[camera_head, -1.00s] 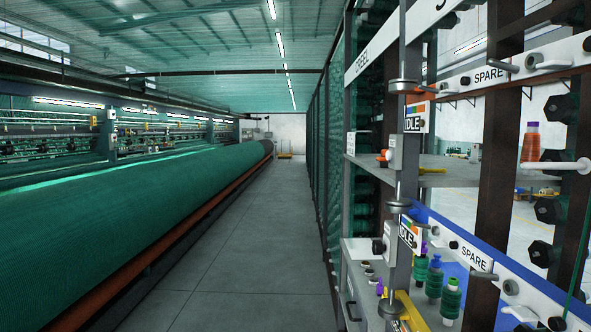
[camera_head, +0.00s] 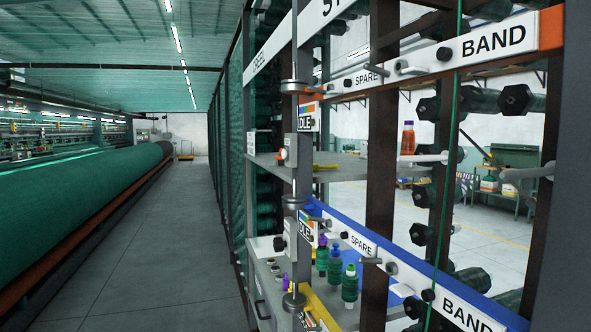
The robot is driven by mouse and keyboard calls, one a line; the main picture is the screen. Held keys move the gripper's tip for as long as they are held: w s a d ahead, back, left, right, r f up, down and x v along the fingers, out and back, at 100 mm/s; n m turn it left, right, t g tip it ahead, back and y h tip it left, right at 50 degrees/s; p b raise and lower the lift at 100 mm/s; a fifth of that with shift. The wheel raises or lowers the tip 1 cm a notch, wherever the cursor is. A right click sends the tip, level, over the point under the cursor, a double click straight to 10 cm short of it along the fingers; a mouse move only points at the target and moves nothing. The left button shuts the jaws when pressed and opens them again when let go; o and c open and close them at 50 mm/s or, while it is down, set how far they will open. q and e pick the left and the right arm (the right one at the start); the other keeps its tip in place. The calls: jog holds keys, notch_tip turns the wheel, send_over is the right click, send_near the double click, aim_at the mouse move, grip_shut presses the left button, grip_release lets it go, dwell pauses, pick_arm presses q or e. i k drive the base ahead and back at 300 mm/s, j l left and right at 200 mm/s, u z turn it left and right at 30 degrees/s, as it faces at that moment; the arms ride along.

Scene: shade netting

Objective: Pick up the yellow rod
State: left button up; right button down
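Two yellow items show on the creel rack at the right. A small yellow piece (camera_head: 325,167) lies on the upper grey shelf (camera_head: 345,170), just right of the grey post. A larger yellow piece (camera_head: 318,306) is at the lower shelf, partly cut off by the bottom edge and partly behind the post. I cannot tell for sure which is the yellow rod. Neither of my grippers is in view.
Green spools (camera_head: 349,284) stand on the lower shelf by a blue rail. An orange bottle-like item (camera_head: 408,138) stands on the upper shelf. The grey post (camera_head: 294,150) and dark uprights block parts. Clear floor (camera_head: 165,265) lies left, beside the green netting roll (camera_head: 70,195).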

aim_at(316, 167)
jog(key=i+j+z, duration=0.55)
jog(key=j+z, duration=0.15)
jog(key=i+j+z, duration=0.15)
jog(key=j+z, duration=0.2)
jog(key=j, duration=0.2)
jog(key=i+j+z, duration=0.15)
jog(key=j+z, duration=0.2)
jog(key=j, duration=0.15)
jog(key=j+z, duration=0.35)
jog(key=j, duration=0.2)
jog(key=j+z, duration=0.35)
jog(key=j, duration=0.2)
